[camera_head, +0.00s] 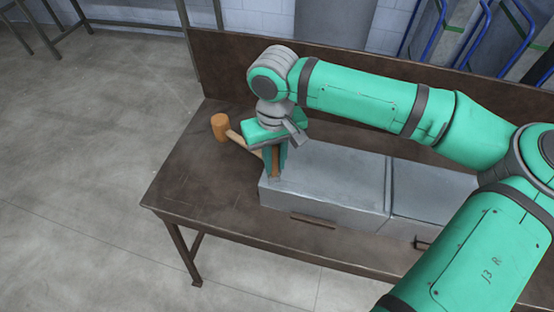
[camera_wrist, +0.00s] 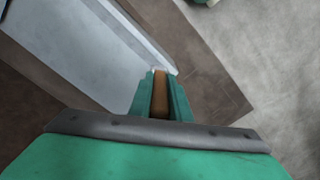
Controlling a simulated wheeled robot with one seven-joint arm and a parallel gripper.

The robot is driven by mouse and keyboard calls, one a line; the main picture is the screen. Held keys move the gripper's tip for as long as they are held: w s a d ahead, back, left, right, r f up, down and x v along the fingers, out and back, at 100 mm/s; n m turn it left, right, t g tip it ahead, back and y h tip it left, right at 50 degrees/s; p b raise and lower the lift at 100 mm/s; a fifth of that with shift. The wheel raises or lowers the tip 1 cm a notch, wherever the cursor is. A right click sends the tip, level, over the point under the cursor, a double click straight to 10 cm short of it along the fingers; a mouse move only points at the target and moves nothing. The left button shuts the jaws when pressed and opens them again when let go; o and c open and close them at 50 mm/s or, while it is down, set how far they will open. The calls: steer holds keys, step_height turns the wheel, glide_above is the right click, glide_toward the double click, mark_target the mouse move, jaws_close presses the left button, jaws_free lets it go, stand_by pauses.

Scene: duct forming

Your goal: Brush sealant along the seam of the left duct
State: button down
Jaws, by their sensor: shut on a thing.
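The left duct (camera_head: 335,182) is a grey metal box lying on the brown workbench. It also shows in the wrist view (camera_wrist: 85,45), running to the upper left. My gripper (camera_head: 275,160) is over its left end, pointing down. It is shut on a brush, whose brown handle (camera_wrist: 160,95) shows between the fingers in the wrist view. The pale brush tip (camera_wrist: 164,71) appears at the duct's edge; I cannot tell whether it touches. The seam line is not clearly visible in either view.
The right duct (camera_head: 433,190) sits beside the left one. A mallet (camera_head: 220,127) lies at the back left, its handle partly behind my gripper. The bench's left end (camera_head: 185,180) is bare; a backboard (camera_head: 225,60) rises behind.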

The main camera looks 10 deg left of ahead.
step_height(320, 180, up, 8)
steer(key=a, duration=0.2)
steer(key=shift+a, duration=0.35)
stand_by(0.4)
steer(key=shift+w, duration=0.2)
stand_by(1.4)
